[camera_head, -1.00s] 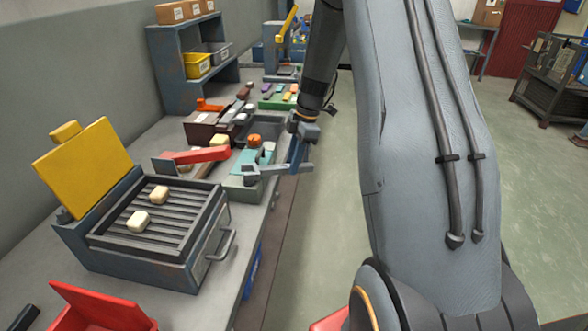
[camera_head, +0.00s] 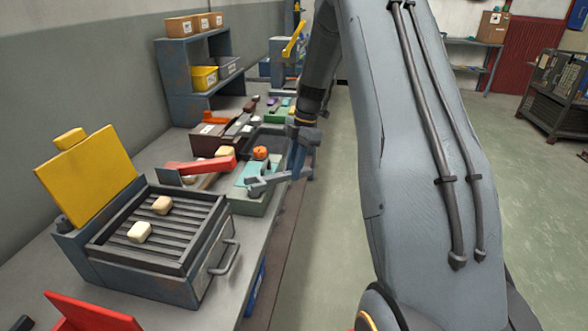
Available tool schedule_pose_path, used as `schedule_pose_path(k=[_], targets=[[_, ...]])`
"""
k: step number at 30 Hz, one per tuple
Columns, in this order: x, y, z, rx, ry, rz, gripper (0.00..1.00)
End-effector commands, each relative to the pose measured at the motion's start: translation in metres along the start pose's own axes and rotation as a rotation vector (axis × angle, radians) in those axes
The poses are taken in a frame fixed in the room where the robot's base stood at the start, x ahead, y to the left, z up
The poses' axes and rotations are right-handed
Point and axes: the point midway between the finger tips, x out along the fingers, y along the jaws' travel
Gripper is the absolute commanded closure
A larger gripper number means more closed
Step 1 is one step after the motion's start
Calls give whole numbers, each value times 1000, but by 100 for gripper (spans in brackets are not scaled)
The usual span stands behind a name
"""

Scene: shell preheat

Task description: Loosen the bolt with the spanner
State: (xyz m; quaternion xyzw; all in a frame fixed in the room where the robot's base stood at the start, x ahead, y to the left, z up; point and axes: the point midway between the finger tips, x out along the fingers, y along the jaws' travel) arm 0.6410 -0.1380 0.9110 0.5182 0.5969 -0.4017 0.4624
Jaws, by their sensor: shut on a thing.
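My gripper (camera_head: 298,164) is beyond the front edge of the bench, pointing down, and is shut on a grey spanner (camera_head: 268,184). The spanner lies roughly level, its open head towards the left, at the near end of a teal-topped fixture (camera_head: 246,176). The bolt cannot be made out; the spanner head is at the place where it may be, and I cannot tell whether the head is around it. An orange knob (camera_head: 260,153) stands on the fixture behind the spanner.
A grill box (camera_head: 130,270) with a raised yellow lid (camera_head: 88,172) and two pale blocks stands nearer on the bench. A red-handled tool (camera_head: 200,164) lies left of the fixture. Trays and a shelf (camera_head: 196,70) stand farther back. The floor on the right is open.

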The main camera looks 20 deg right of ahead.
Motion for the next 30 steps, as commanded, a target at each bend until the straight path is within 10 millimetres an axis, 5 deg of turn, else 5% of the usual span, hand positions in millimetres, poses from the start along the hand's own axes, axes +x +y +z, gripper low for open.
schedule_pose_path(k=[30], targets=[[-37,0,-10,40,-1,12,100]])
